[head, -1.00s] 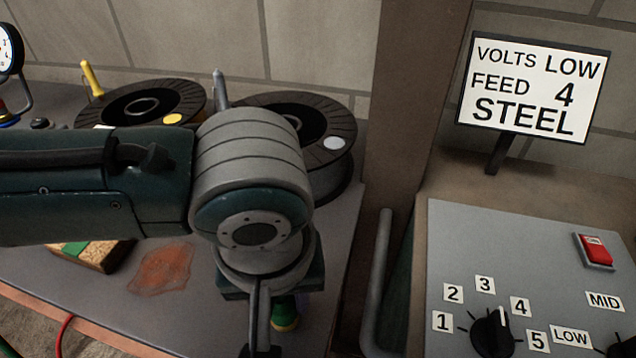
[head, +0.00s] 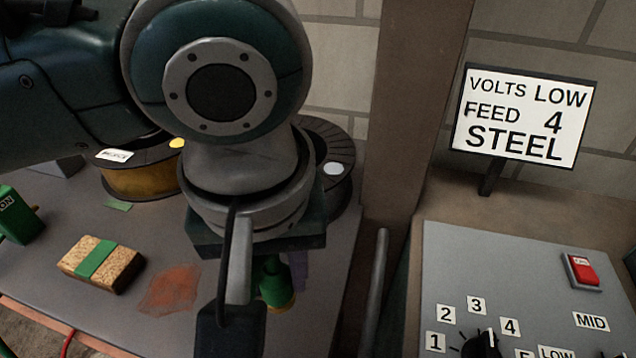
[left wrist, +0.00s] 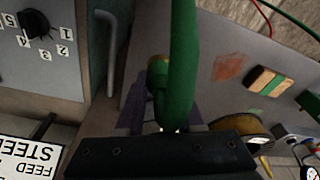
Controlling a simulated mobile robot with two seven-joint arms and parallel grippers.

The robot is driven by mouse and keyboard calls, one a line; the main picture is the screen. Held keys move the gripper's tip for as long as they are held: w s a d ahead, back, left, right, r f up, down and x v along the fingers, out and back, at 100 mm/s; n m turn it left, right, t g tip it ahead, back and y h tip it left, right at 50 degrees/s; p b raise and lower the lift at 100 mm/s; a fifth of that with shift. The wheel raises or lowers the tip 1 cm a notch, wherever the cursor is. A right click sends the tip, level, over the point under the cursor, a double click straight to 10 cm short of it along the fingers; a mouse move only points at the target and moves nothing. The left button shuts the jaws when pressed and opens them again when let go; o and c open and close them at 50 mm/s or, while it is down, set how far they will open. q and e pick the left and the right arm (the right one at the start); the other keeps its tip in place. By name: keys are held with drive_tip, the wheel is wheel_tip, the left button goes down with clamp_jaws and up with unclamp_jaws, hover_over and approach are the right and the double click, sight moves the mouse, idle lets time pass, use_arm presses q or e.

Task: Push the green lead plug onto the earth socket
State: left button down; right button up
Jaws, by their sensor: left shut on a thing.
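The green lead plug (head: 270,281) shows low in the head view, under my left gripper (head: 280,276). A purple finger is beside it, and the wrist hides much of the grip. In the left wrist view the thick green lead (left wrist: 182,65) arches up close to the camera, between the purple fingers of my left gripper (left wrist: 163,112), which is shut on the plug. A brass-coloured round end (left wrist: 157,72) shows past the lead. I cannot tell whether it belongs to the plug or the earth socket, nor whether they touch. My right gripper is not in view.
A grey control panel (head: 540,262) with knobs and a red switch stands at right, behind a grey handle bar (head: 377,280). A sign (head: 524,116) stands behind it. Wire spools (head: 140,180), a green-banded block (head: 101,263) and a rust-coloured patch (head: 172,288) are on the bench.

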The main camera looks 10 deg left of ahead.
sight(273, 267)
use_arm(q)
wheel_tip(273, 267, up, 9)
drive_tip(key=shift+r+p, duration=0.2)
drive_tip(key=shift+p, duration=0.6)
